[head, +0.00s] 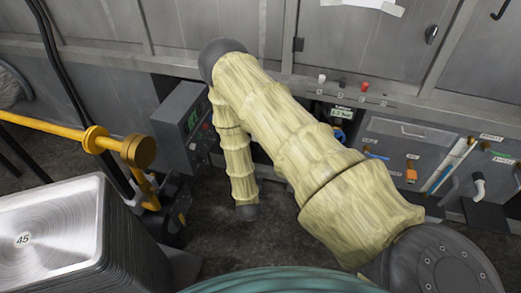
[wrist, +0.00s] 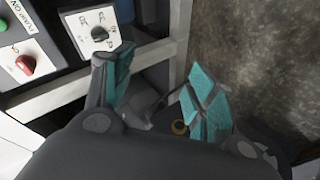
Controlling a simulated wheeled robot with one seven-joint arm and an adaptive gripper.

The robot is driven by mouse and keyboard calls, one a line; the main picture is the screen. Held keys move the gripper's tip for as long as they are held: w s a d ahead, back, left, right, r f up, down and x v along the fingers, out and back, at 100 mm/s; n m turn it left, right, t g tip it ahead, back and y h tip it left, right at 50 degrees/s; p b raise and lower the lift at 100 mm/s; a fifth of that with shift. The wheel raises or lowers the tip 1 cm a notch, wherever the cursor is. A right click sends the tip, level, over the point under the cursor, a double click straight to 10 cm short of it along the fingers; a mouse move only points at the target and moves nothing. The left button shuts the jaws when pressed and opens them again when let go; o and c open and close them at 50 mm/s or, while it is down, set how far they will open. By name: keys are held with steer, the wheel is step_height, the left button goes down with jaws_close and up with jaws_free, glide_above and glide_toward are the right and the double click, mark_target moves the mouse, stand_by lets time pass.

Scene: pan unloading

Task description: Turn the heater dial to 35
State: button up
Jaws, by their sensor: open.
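A dial with a dark knob on a white scale plate (wrist: 99,33) sits on a grey panel in the upper left of the wrist view. The scale marks are too small to read, so I cannot tell its setting. My gripper (wrist: 165,90) is open, with teal pads on its two fingers and nothing between them. The left finger's tip is just below the dial in the picture; I cannot tell whether they touch. In the head view a grey control box (head: 183,128) with a green display stands left of my arm. I cannot make out the gripper's fingers there.
A red knob (wrist: 26,65) and a green button lie left of the dial. In the head view, a yellow pipe (head: 55,126) and a stack of metal pans (head: 50,225) stand at left. Grey cabinets (head: 390,45) line the back. Dark floor shows below my arm.

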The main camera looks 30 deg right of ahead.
steer(key=w+d+n+t+h+b, duration=0.2)
steer(key=w+d+h+b, duration=0.5)
steer(key=w+d, duration=0.9)
steer(key=w+b, duration=0.2)
steer(key=w, duration=0.1)
steer(key=shift+d+f+h, duration=0.15)
steer(key=shift+d+h, duration=0.15)
steer(key=shift+d, duration=0.05)
steer(key=shift+w, duration=0.1)
steer(key=c, duration=1)
